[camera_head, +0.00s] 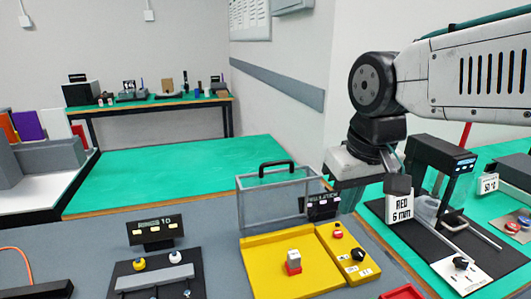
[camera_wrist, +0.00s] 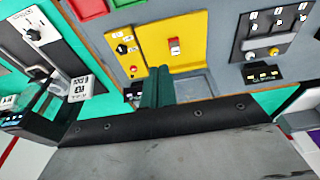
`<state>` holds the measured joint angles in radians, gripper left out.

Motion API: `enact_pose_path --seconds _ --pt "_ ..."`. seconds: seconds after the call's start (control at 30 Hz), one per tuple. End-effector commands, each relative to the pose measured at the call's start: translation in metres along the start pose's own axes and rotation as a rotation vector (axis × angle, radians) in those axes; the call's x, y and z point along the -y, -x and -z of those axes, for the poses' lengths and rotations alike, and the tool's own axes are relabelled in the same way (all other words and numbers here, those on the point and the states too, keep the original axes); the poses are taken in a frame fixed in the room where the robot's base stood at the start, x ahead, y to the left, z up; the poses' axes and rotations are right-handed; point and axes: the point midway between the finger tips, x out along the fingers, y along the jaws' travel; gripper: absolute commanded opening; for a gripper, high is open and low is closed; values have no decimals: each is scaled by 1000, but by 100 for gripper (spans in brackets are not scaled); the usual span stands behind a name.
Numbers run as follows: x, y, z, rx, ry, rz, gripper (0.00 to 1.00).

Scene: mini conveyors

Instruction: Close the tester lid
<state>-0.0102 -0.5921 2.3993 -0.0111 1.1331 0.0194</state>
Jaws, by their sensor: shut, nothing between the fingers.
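The tester has a yellow base (camera_head: 262,282) and a clear, grey-framed lid (camera_head: 272,203) with a black handle (camera_head: 276,166). The lid stands raised and upright at the back edge of the base. A red-and-white block (camera_head: 293,262) sits on the base; it also shows in the wrist view (camera_wrist: 174,46). My gripper (camera_head: 348,202) is right of the lid and behind the yellow control panel, pointing down. In the wrist view its dark green fingers (camera_wrist: 156,82) are together and empty, beside the lid frame (camera_wrist: 198,86). I cannot tell whether they touch the lid.
A yellow panel with knobs (camera_head: 348,255) adjoins the base on the right. A black device with a display (camera_head: 157,272) stands to the left. A black stand with a "RED 6 mm" label (camera_head: 400,206) is right of my gripper. The green table (camera_head: 170,172) behind is clear.

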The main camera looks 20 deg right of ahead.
Motion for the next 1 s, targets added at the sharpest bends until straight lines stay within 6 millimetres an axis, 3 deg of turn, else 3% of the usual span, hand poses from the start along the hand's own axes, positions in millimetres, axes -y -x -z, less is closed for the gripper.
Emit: enact_pose_path --seconds 0.03,0.1,0.3,0.4,0.5,0.6,0.77,1.0 --pt "2 4 30 -21 1 -1 0" --pt "4 9 71 -61 0 -1 0" --pt "14 11 181 -169 2 0 0" --pt "19 8 226 -214 1 3 0" --pt "23 4 258 -247 1 5 0" --pt "26 1 277 -269 1 7 0" --pt "28 -6 290 -280 1 8 0" --pt "28 -44 300 -277 1 8 0"
